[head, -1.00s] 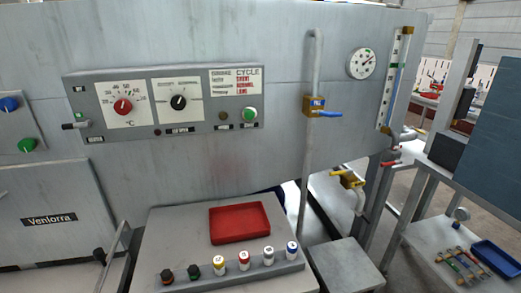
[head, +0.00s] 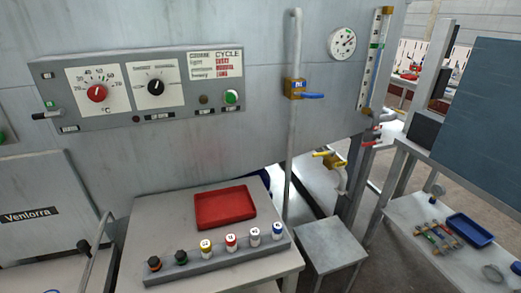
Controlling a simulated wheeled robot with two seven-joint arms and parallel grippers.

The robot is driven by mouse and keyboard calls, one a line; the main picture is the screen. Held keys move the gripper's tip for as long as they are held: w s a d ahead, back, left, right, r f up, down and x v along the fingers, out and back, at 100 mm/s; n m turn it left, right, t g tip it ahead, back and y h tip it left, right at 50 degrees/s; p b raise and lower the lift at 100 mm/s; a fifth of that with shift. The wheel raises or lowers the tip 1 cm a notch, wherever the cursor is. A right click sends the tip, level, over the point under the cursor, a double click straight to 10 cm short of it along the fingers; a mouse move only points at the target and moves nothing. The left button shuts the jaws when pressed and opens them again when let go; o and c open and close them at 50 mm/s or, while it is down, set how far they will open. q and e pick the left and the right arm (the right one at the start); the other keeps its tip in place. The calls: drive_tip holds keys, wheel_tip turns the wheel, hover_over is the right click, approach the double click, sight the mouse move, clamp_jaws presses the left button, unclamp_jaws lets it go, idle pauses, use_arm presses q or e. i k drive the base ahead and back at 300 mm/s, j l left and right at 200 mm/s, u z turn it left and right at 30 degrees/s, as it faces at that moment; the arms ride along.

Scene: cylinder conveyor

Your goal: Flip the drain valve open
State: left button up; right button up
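A brass valve with a yellow lever (head: 332,158) sits low on the machine's right end, above a grey bent spout (head: 342,182). Its lever points left and lies roughly level. A brass valve with a blue lever (head: 308,95) sits higher on a vertical grey pipe (head: 292,140), its lever pointing right. A small red-handled valve (head: 372,142) is near the foot of the sight gauge (head: 373,65). I cannot read a label that says which one is the drain valve. Neither of my grippers is in view.
A grey bench in front holds a red tray (head: 225,192) and a rack (head: 215,264) of several capped bottles. A lower grey stand (head: 332,243) is below the yellow-lever valve. A side table at right holds a blue tray (head: 471,230). Floor shows between them.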

sight(371, 143)
drive_tip(key=i+l+z, duration=0.2)
drive_tip(key=z, duration=0.15)
drive_tip(key=i+l+z, duration=0.1)
drive_tip(key=i+z, duration=0.6)
drive_tip(key=l, duration=0.25)
drive_tip(key=i+l, duration=0.2)
drive_tip(key=i, duration=0.2)
drive_tip(key=i+l, duration=0.15)
drive_tip(key=i, duration=0.3)
drive_tip(key=i+j, duration=0.1)
